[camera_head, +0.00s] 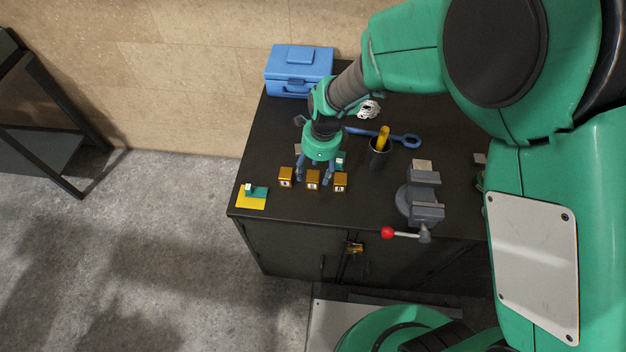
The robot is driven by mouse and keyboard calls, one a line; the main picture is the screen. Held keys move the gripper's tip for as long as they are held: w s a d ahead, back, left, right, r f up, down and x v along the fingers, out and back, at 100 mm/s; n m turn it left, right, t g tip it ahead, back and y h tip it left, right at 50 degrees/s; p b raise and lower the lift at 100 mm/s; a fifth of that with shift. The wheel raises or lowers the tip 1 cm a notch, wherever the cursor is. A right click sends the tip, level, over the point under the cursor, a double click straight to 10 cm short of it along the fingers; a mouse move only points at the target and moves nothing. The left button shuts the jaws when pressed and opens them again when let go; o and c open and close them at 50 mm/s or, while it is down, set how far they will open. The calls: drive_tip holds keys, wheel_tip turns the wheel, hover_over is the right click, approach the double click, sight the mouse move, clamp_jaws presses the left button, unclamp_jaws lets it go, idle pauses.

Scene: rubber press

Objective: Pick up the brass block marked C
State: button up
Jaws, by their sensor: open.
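Three small brass blocks stand in a row near the front edge of the dark cabinet top: a left block (286,176), a middle block (313,180) and a right block (340,182). Each has a pale marked face toward me, but the letters are too small to read, so I cannot tell which is C. My gripper (314,172) points down with its fingers apart, one on each side of the middle block in the picture. It is open and holds nothing. I cannot tell how high the fingertips are above the top.
A yellow and green item (252,197) lies at the left corner. A dark cup (379,158) with a yellow thing in it and a grey vise (424,194) with a red-knobbed handle stand right. A blue toolbox (298,74) and blue wrench (404,140) are farther back.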

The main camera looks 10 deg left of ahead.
sight(313, 176)
drive_tip(key=shift+a+f, duration=0.15)
drive_tip(key=shift+f, duration=1.45)
clamp_jaws()
